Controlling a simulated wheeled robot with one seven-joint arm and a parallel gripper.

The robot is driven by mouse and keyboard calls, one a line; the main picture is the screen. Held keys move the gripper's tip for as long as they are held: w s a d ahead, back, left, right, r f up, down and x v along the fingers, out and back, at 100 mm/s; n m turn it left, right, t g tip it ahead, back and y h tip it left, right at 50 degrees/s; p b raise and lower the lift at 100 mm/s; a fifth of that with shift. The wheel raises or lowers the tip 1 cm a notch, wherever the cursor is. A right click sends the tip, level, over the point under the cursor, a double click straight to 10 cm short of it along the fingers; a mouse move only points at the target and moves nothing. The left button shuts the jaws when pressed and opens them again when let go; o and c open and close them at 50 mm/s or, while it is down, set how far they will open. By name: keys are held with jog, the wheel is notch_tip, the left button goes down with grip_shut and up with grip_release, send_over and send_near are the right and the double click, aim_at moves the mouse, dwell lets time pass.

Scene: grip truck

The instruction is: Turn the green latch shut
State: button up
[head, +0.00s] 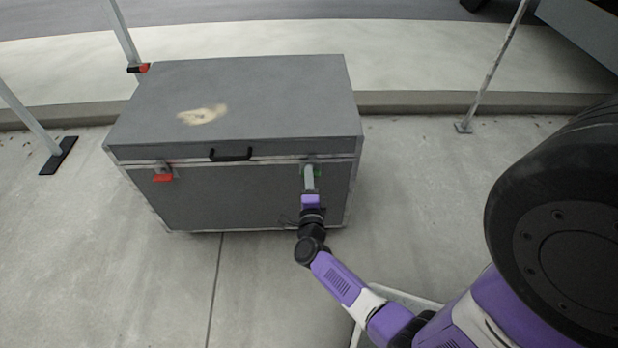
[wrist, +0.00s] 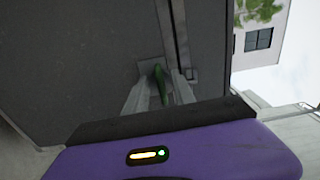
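The green latch (wrist: 160,85) is on the front of a grey case, near its right end. In the wrist view it lies between the two pale fingers of my gripper (wrist: 162,92), with a finger close on each side. I cannot tell whether both fingers press on it. In the head view my gripper (head: 310,178) reaches the case front and covers most of the latch; only small bits of green (head: 318,173) show beside it.
The grey case (head: 235,205) has a closed lid, a black handle (head: 231,154) and a red latch (head: 163,177) at its left. Metal posts (head: 490,75) stand around, and a kerb (head: 420,102) runs behind. A large black tyre (head: 500,215) is at the right.

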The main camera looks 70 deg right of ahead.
jog(key=p+v, duration=0.1)
jog(key=v, duration=0.7)
jog(key=shift+d, duration=0.1)
dwell(0.7)
